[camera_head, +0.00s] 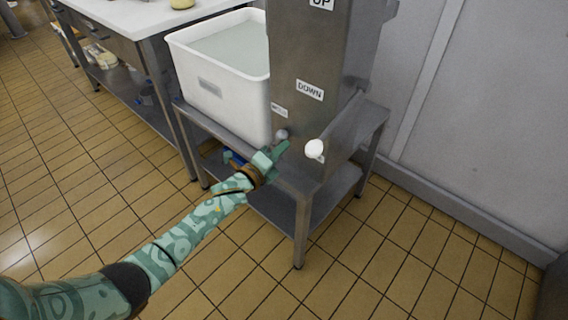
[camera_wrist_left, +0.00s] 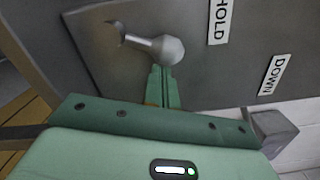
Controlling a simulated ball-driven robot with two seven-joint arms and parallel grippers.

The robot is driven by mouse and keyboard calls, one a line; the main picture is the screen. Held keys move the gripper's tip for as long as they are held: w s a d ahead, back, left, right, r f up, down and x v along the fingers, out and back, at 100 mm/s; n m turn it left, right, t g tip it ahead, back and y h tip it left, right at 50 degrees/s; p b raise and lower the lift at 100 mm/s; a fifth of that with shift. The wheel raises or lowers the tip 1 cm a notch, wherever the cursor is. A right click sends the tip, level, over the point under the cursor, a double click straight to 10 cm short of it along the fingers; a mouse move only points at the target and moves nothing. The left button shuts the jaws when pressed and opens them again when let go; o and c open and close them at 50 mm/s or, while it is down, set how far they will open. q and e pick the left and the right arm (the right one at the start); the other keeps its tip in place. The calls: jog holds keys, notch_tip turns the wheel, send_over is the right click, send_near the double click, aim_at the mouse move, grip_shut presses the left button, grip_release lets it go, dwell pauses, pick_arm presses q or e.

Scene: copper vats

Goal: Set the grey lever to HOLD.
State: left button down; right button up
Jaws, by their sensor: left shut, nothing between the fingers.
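The grey lever (camera_wrist_left: 165,49) is a short metal arm with a round knob on the steel cabinet; its pivot is to the left of the knob in the left wrist view. The knob (camera_head: 282,134) shows low on the cabinet in the head view. A white HOLD label (camera_wrist_left: 221,18) lies to the right of the knob in the wrist view, apart from it. My left gripper (camera_head: 284,146) is shut and empty, its fingertips (camera_wrist_left: 163,74) right at the knob's lower side. I cannot tell whether they touch it. My right gripper is out of view.
A second lever with a white knob (camera_head: 314,148) sticks out close to the right of my left gripper. A DOWN label (camera_head: 310,90) is above. A white tub (camera_head: 215,108) of pale liquid stands left on the steel stand (camera_head: 300,222). Tiled floor in front is clear.

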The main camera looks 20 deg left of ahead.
pick_arm(q)
jog(key=n, duration=0.1)
jog(key=a+r+n, duration=0.1)
jog(key=n+p, duration=0.1)
jog(key=shift+w+a+r+n, duration=0.25)
jog(key=shift+w+a+n, duration=0.05)
jog(key=shift+a, duration=0.2)
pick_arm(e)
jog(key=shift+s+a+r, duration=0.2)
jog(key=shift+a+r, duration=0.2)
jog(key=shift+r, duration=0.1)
pick_arm(q)
jog(key=shift+w+a, duration=0.1)
jog(key=shift+a, duration=0.05)
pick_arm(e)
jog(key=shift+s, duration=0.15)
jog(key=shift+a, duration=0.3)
